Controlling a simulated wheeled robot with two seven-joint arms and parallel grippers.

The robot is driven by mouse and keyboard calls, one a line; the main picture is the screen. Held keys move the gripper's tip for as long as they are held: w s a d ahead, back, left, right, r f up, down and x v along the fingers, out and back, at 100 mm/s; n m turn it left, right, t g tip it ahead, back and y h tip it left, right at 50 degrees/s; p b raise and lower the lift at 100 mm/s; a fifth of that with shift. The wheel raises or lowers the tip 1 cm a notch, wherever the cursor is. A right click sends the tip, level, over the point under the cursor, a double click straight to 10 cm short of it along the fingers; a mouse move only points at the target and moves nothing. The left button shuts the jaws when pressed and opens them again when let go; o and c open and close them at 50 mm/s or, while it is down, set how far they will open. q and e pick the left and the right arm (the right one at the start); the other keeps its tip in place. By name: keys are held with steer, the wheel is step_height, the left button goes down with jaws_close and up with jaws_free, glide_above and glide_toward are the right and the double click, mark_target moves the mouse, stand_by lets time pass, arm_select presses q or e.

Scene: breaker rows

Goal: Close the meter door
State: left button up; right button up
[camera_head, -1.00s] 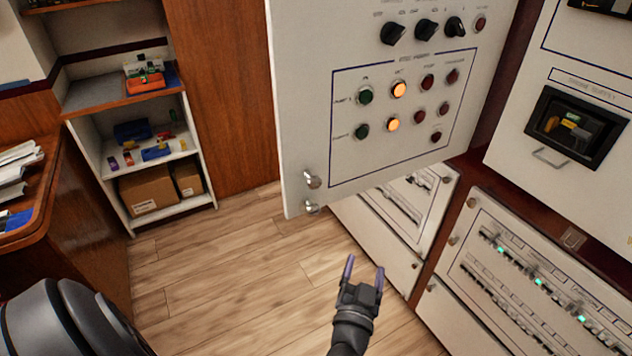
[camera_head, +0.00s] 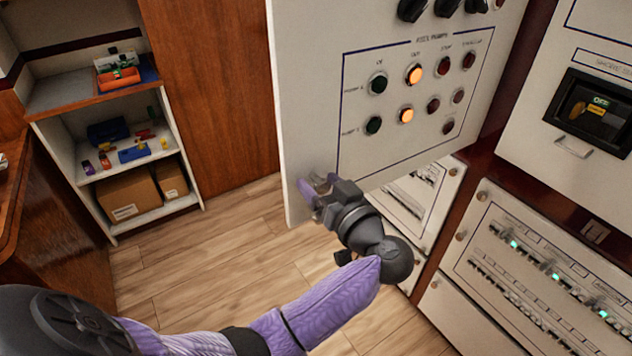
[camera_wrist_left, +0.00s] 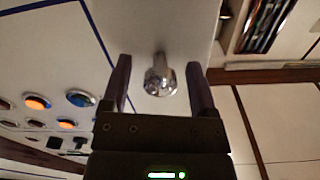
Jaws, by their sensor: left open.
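The meter door (camera_head: 305,80) is a white panel with knobs, buttons and lit orange lamps. It stands swung open from the cabinet wall. My left gripper (camera_head: 318,186) is at the door's lower left corner, open. In the left wrist view, a chrome knob (camera_wrist_left: 160,78) on the door sits between the two spread fingers (camera_wrist_left: 160,85); I see no finger touching it. In the head view the gripper hides most of the knob. My right gripper does not show.
Breaker panels (camera_head: 540,265) line the wall at right, below a panel with a dark display window (camera_head: 588,112). A shelf (camera_head: 70,105) with boxes and tools stands at the back left. The wooden floor (camera_head: 220,245) between is clear.

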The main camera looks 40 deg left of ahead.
arm_select(q)
steer(key=shift+d, duration=0.1)
steer(key=shift+c, duration=1)
jaws_close()
